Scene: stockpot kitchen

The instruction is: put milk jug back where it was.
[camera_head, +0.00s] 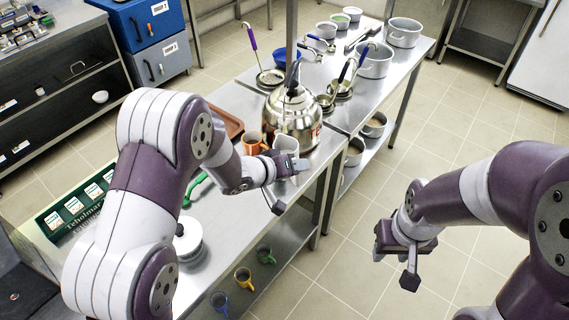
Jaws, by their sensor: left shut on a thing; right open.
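The milk jug (286,146) is a small white-grey jug on or just above the steel table (236,217), in front of the large steel kettle (294,119). My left gripper (283,186) is at the jug's near side and shut on it; the fingers and wrist hide its lower part. I cannot tell whether the jug's base touches the table. My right gripper (399,262) is open and empty, over the floor to the right of the table.
An orange-brown mug (252,143) stands just left of the jug. A brown tray (226,122) lies behind it. Pots and ladles crowd the far table. Coloured mugs (243,277) sit on the lower shelf. The floor (340,265) at right is clear.

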